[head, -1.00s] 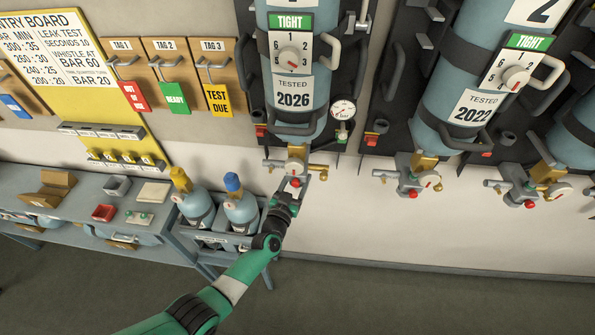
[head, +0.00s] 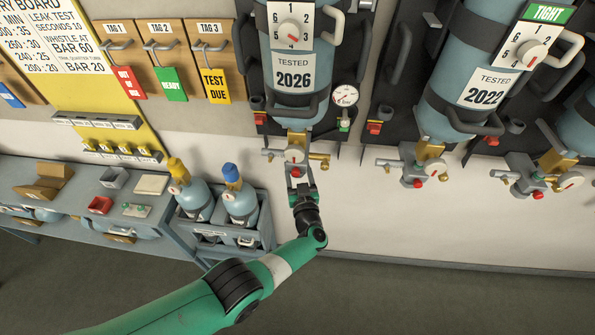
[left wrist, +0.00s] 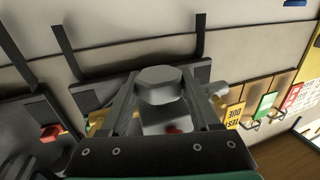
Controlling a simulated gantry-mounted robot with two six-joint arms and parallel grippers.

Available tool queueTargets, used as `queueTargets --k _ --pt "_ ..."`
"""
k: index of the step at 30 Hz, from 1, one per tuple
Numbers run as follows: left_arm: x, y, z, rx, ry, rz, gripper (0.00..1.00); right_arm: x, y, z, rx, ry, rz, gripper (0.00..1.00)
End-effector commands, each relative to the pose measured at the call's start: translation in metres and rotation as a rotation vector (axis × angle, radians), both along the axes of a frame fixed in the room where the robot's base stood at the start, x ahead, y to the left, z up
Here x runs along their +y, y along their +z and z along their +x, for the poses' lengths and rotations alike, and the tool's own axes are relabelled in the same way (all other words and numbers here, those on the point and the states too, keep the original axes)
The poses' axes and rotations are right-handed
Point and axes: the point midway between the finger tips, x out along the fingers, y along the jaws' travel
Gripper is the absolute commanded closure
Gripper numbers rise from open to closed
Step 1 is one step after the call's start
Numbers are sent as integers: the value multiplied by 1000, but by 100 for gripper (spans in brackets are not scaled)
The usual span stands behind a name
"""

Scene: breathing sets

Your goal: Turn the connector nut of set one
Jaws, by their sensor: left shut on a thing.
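Set one, taken as the cylinder marked 2026 (head: 296,105), hangs upright on its dark backplate, with a brass and grey valve block (head: 297,141), a round gauge and a red knob (head: 296,172) beneath it. My left gripper (head: 302,188) reaches up from below to just under this block. In the left wrist view, my left gripper (left wrist: 160,100) has its two fingers on either side of a grey hexagonal nut (left wrist: 159,82), shut on it. In the head view the nut is too small and covered to make out. My right gripper is not in view.
A rack with two small bottles, yellow-capped (head: 178,170) and blue-capped (head: 231,175), stands left of my left arm. The cylinder marked 2022 (head: 480,90) hangs to the right. A workbench (head: 75,232) is at the left. Floor below is clear.

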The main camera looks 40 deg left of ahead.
Motion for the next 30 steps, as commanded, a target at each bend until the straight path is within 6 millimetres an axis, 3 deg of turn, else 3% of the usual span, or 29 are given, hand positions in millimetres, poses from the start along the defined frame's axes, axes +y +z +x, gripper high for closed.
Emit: queueTargets --k 11,12,16,25,30 --pt "0 -1 0 2 1 -3 93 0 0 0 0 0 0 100" --pt "0 -1 0 2 1 -3 30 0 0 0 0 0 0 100" --pt "0 -1 0 2 1 -2 7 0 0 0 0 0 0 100" --pt "-1 0 -1 1 1 -2 7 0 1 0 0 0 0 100" --pt "-18 5 -12 4 -2 -1 7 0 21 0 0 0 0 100"
